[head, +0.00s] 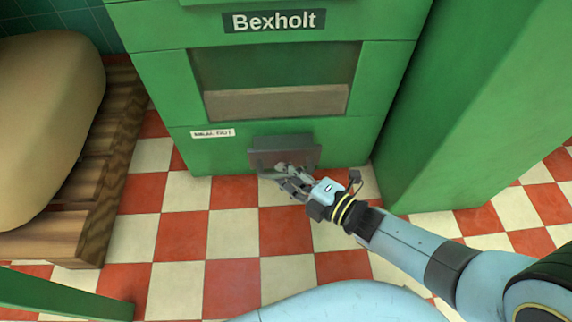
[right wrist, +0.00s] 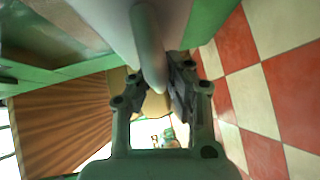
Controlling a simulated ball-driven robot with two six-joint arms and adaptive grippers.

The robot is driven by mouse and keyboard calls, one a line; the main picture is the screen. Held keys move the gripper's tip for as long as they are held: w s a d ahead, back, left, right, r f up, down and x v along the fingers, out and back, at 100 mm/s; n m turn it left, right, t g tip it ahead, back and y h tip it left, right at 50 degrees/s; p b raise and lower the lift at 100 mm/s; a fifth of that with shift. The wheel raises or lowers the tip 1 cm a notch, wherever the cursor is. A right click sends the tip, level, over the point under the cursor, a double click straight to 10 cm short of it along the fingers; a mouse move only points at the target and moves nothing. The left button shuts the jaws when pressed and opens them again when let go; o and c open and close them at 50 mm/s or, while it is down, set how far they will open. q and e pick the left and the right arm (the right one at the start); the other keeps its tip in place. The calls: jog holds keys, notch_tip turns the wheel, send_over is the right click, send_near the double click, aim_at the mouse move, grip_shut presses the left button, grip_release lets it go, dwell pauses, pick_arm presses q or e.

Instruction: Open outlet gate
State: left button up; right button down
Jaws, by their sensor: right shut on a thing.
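The outlet gate (head: 285,141) is a dark grey plate low on the front of the green Bexholt machine (head: 160,75). My right gripper (head: 279,175) is at the gate's lower edge, shut on a grey handle. In the right wrist view the handle (right wrist: 148,45) is a rounded bar running between the two fingers of the right gripper (right wrist: 158,88). The fingers hide part of the handle. I cannot tell whether the gate is raised at all. My left gripper is not in view.
A window (head: 275,80) with pale material behind it is above the gate. A small white label (head: 213,133) is left of the gate. A tan sack (head: 45,110) lies on a wooden pallet (head: 95,220) at left. A green block (head: 470,100) stands at right. The checkered floor (head: 235,232) between is clear.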

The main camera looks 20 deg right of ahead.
jog(key=c, duration=1.6)
grip_release()
jog(key=shift+r, duration=0.15)
jog(key=o, duration=0.3)
jog(key=v, duration=1.2)
jog(key=shift+f, duration=0.25)
